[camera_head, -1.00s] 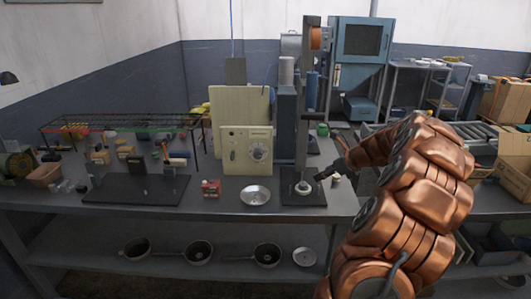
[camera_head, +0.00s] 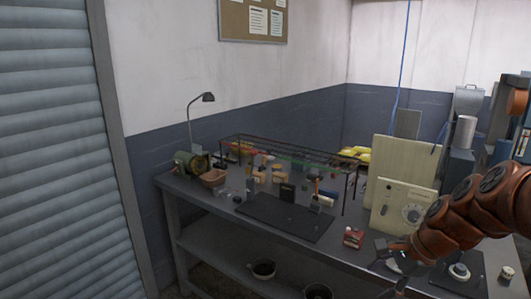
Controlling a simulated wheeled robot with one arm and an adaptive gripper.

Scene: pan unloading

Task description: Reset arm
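My copper-coloured arm (camera_head: 460,222) reaches in from the right edge, in front of the workbench. My gripper (camera_head: 384,268) is at its end, above the bench's front edge. Its dark fingers look spread apart, with nothing seen between them. A shiny plate (camera_head: 402,262) lies on the bench just behind the gripper and is partly hidden by it. Two dark pans stand on the lower shelf: one pan (camera_head: 263,269) in view, another pan (camera_head: 318,291) cut by the bottom edge.
A shutter (camera_head: 60,150) stands at the left. Floor space lies before the bench.

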